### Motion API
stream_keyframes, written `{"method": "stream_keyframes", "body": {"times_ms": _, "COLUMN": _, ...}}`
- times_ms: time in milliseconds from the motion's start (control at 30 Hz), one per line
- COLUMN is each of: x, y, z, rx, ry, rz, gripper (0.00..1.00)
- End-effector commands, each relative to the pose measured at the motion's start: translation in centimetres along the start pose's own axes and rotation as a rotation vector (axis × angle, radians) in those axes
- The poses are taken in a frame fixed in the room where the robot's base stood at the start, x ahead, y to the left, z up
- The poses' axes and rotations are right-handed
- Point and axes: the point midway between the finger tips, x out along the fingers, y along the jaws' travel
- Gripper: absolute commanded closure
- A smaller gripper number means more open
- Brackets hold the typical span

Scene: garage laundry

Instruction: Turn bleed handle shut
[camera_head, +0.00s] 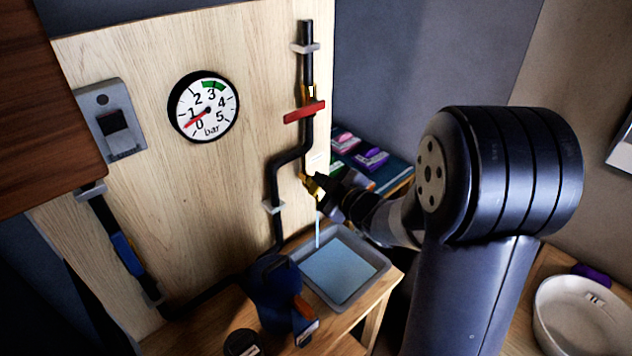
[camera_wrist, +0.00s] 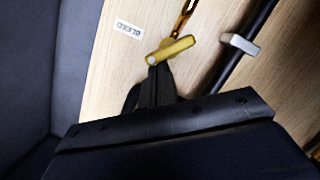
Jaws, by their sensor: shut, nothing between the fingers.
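The yellow bleed handle (camera_wrist: 170,50) is in the wrist view, slanting across the foot of a brass fitting (camera_wrist: 184,18), beside a small white label (camera_wrist: 130,28). In the head view the yellow fitting (camera_head: 309,182) is partly hidden by my gripper (camera_head: 322,186). My gripper's fingers (camera_wrist: 155,74) are shut with nothing between them. Their tips are right at the handle's left end; I cannot tell whether they touch it. A thin stream of water (camera_head: 318,227) runs down from the fitting into a grey tray (camera_head: 376,277) holding blue water.
A pressure gauge (camera_head: 203,107) reads low, its red needle near 0. A red handle (camera_head: 303,111) sits on the black pipe (camera_head: 272,182) above. A dark blue vessel (camera_head: 270,292) stands left of the tray. Colored boxes (camera_head: 370,158) lie behind my gripper. A white basin (camera_head: 582,318) is at right.

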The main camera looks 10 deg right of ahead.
Motion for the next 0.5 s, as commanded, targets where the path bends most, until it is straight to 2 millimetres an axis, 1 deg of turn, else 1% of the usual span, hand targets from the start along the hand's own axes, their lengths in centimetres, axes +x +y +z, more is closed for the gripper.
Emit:
{"method": "stream_keyframes", "body": {"times_ms": 33, "x": -0.05, "y": 0.28, "z": -0.11, "rx": 0.024, "ry": -0.002, "rz": -0.007, "gripper": 1.0}}
{"method": "stream_keyframes", "body": {"times_ms": 500, "x": 0.09, "y": 0.81, "z": 0.42, "rx": 0.265, "ry": -0.002, "rz": -0.067, "gripper": 1.0}}
